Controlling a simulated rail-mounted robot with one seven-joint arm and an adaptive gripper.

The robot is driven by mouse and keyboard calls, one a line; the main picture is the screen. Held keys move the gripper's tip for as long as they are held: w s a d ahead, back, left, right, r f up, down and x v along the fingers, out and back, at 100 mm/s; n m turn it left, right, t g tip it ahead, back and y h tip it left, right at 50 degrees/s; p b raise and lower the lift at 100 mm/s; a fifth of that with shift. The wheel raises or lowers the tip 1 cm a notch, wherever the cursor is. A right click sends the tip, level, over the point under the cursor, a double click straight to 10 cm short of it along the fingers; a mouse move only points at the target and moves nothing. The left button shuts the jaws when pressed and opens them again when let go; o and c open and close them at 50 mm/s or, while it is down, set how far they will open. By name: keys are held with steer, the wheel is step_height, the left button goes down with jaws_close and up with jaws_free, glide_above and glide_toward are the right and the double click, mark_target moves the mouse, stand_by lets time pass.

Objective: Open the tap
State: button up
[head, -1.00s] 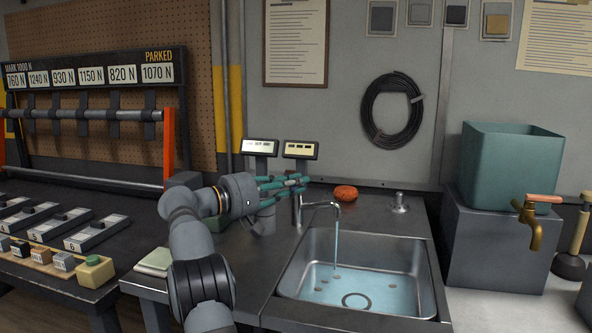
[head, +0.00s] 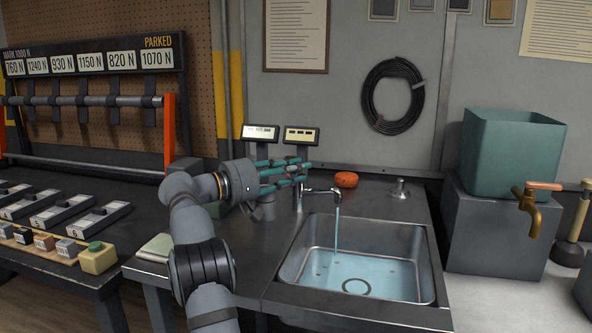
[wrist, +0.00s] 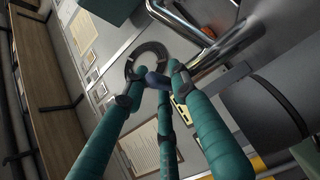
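A chrome sink tap (head: 322,190) stands at the back left of the steel sink (head: 360,290), and water (head: 337,228) runs from its spout into the basin. My gripper (head: 303,174) has teal fingers and is just behind and left of this tap, close to its upright. In the wrist view the fingertips (wrist: 153,88) are apart, with the chrome tap (wrist: 222,45) just beyond them. I cannot tell whether any finger touches it. A second, brass tap (head: 533,215) with an orange handle (head: 544,186) sits at the right, below a teal tank (head: 512,150), far from my gripper.
Two small displays (head: 300,135) stand behind my gripper. An orange sponge-like object (head: 346,179) and a metal fitting (head: 400,188) lie behind the sink. A plunger (head: 570,235) stands at far right. A bench with several blocks (head: 45,242) is at left.

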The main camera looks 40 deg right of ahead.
steer(key=a, duration=1.2)
steer(key=shift+w, duration=0.3)
steer(key=shift+d, duration=0.2)
steer(key=d, duration=1.1)
steer(key=shift+s+d, duration=0.3)
steer(key=shift+d+f+b, duration=0.1)
steer(key=shift+f+b, duration=0.05)
steer(key=shift+b, duration=0.2)
steer(key=shift+r, duration=0.2)
